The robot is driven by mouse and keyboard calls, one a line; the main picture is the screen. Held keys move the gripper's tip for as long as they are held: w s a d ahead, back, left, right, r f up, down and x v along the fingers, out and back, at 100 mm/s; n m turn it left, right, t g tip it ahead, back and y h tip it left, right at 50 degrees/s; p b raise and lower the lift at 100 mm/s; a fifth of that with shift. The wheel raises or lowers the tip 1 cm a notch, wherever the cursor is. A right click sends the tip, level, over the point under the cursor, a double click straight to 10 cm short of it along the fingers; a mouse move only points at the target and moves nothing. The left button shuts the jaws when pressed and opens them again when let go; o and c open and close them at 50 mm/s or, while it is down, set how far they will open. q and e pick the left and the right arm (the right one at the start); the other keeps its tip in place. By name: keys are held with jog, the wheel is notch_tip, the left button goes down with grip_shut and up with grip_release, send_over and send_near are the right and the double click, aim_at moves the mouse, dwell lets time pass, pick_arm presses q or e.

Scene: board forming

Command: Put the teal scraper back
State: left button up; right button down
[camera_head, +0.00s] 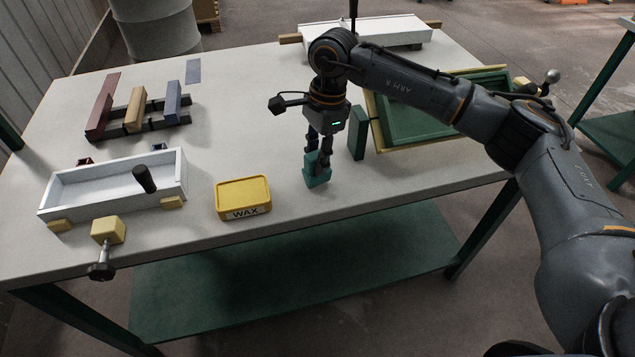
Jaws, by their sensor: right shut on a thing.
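The teal scraper (316,179) is at the tips of my right gripper (318,158), low over the middle front of the table. My right gripper is shut on it, with its fingers pointing down and partly hiding it. I cannot tell whether its lower end touches the tabletop. My left gripper is not in view.
A yellow wax box (243,197) stands to the left, and a dark green upright block (357,133) just to the right. A green tray (372,100) is behind my right arm. A white mould (112,184) and a rack with coloured bars (137,109) are at left.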

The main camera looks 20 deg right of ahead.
jog(key=shift+f+b, duration=0.35)
dwell(0.4)
jog(key=c, duration=1)
grip_release()
jog(key=shift+o, duration=0.3)
jog(key=shift+o, duration=1.2)
notch_tip(320, 180, up, 12)
jog(key=d, duration=0.1)
jog(key=shift+w+d, duration=0.2)
jog(key=shift+d, duration=0.15)
jog(key=shift+s+f, duration=0.1)
jog(key=shift+f, duration=0.05)
